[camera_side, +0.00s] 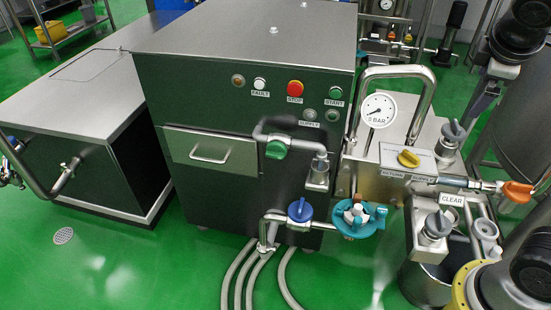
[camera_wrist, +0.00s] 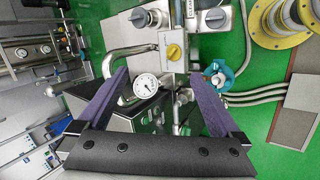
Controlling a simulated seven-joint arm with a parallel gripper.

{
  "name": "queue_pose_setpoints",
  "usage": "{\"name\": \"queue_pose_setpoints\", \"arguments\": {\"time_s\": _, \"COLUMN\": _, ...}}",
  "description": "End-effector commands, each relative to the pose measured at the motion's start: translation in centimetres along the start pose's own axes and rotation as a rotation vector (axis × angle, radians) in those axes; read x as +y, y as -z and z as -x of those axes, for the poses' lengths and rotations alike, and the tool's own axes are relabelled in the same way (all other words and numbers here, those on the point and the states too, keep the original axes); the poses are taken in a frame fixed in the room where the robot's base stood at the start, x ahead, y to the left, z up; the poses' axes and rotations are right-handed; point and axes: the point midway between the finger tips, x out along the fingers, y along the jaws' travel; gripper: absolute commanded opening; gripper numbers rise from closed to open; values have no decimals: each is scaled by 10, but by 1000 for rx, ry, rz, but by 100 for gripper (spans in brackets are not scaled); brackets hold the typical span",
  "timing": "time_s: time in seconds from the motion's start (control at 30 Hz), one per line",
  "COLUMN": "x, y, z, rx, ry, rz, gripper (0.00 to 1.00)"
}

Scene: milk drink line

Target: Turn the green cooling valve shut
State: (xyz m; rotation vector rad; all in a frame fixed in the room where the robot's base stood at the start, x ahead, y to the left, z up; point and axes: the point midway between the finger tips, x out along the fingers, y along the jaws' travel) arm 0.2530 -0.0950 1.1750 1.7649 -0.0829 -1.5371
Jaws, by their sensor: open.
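The green cooling valve (camera_side: 276,148) sits on a bent metal pipe in front of the dark cabinet, in the side view. I cannot make it out clearly in the wrist view. My gripper (camera_wrist: 159,73) shows in the wrist view with two purple fingers spread wide and nothing between their tips. It is open, and the pressure gauge (camera_wrist: 146,86) appears between the fingers, further off. The fingers do not show in the side view. I cannot tell exactly how far they are from the valve.
A blue valve (camera_side: 299,210) and a teal pump (camera_side: 366,220) are below the green valve. A yellow knob (camera_side: 408,157), an orange handle (camera_side: 517,191) and the gauge (camera_side: 378,110) are to the right. The cabinet's front panel (camera_side: 210,155) stands close behind the pipe.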

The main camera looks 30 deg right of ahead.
Motion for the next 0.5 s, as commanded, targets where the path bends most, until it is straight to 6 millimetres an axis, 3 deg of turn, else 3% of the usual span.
{"name": "queue_pose_setpoints", "arguments": {"time_s": 0.1, "x": 28, "y": 41, "z": -9, "rx": -98, "ry": -86, "rz": 164, "gripper": 100}}
{"name": "queue_pose_setpoints", "arguments": {"time_s": 0.23, "x": 48, "y": 91, "z": -19, "rx": -194, "ry": -184, "rz": 330, "gripper": 100}}
{"name": "queue_pose_setpoints", "arguments": {"time_s": 0.37, "x": 55, "y": 146, "z": -32, "rx": -280, "ry": -283, "rz": 488, "gripper": 100}}
{"name": "queue_pose_setpoints", "arguments": {"time_s": 0.5, "x": 46, "y": 209, "z": -47, "rx": -361, "ry": -394, "rz": 651, "gripper": 100}}
